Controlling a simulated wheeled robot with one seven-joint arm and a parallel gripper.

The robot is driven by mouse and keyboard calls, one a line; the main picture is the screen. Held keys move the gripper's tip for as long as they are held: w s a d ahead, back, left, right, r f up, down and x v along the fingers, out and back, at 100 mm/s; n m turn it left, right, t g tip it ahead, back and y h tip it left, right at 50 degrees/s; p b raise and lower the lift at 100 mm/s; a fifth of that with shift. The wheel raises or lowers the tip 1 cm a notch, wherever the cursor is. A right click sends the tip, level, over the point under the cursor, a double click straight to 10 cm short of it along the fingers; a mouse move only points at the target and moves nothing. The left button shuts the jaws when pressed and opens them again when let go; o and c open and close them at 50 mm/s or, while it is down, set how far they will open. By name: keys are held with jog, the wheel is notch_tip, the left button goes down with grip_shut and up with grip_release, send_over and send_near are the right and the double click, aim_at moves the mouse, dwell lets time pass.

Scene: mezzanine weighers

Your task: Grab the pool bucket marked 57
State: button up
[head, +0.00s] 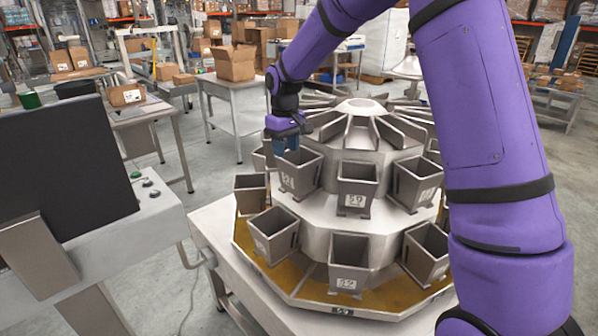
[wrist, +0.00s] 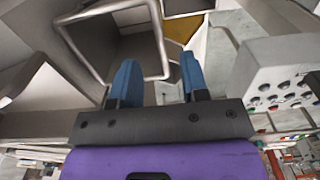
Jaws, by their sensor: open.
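The weigher carries steel pool buckets in an upper and a lower ring. My gripper (head: 286,145) is at the upper left bucket (head: 296,177), its blue fingers at that bucket's rim. In the wrist view my gripper (wrist: 160,82) is open, with a square bucket rim (wrist: 163,40) close to it. The left finger overlaps the bucket opening and the right finger is outside it; I cannot tell if either touches. The label on this bucket is too blurred to read surely as 57. The upper middle bucket (head: 356,187) and lower middle bucket (head: 349,262) have labels resembling 59.
More buckets stand close by: upper right (head: 415,183), lower left (head: 273,234), lower right (head: 425,252) and far left (head: 251,193). A control console with a dark screen (head: 62,170) is at the left. A table with a cardboard box (head: 235,63) stands behind.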

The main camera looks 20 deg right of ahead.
aim_at(286, 161)
jog(key=shift+s+f, duration=0.1)
jog(key=shift+f, duration=2.3)
jog(key=shift+f, duration=0.25)
grip_shut()
